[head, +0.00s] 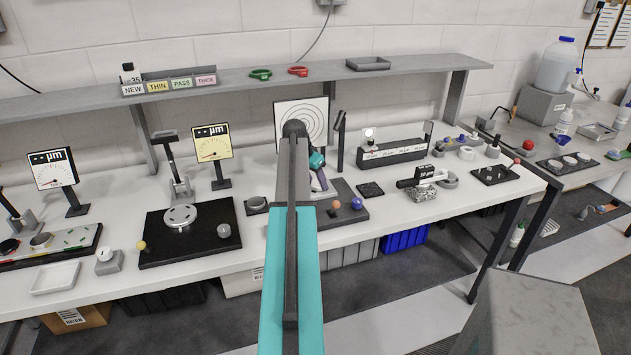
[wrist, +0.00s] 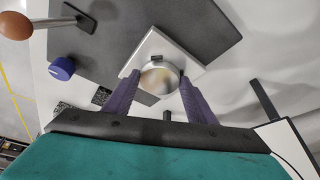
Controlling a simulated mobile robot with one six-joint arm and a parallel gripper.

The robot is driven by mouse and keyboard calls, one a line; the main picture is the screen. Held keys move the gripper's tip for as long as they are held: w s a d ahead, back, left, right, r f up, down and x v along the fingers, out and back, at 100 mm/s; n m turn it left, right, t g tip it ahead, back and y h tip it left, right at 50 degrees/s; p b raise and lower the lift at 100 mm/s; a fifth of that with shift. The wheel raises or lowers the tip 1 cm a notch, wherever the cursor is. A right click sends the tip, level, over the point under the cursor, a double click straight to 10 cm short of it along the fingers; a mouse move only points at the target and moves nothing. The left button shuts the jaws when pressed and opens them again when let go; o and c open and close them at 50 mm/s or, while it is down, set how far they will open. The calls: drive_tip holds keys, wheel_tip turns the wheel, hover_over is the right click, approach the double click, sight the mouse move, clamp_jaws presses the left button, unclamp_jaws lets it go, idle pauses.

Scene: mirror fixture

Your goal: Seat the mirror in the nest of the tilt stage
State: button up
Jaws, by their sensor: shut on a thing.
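The round, shiny mirror (wrist: 160,79) is between the two purple fingers of my gripper (wrist: 153,96) in the wrist view. My gripper is shut on it. A pale square plate (wrist: 150,48), apparently the tilt stage's top, shows behind the mirror, with a small dark piece at the mirror's edge. I cannot tell whether the mirror touches this plate or sits in the nest. In the head view my gripper (head: 320,182) is over the dark base (head: 362,213) and my arm hides much of the stage. An orange ball (head: 336,206) and a blue knob (head: 357,203) stand on the base.
A ringed target card (head: 302,108) stands behind my arm. A dark post (head: 340,140) is right of it. A dark board with a silver disc (head: 181,216) lies left, and a long dark rack (head: 392,152) stands right. Free white bench shows around the base.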

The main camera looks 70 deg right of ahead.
drive_tip(key=shift+f, duration=0.15)
drive_tip(key=o, duration=1.2)
drive_tip(key=shift+a, duration=0.1)
drive_tip(key=shift+w+f, duration=0.1)
drive_tip(key=shift+r, duration=0.3)
drive_tip(key=shift+r+p, duration=0.65)
drive_tip(key=shift+r, duration=0.7)
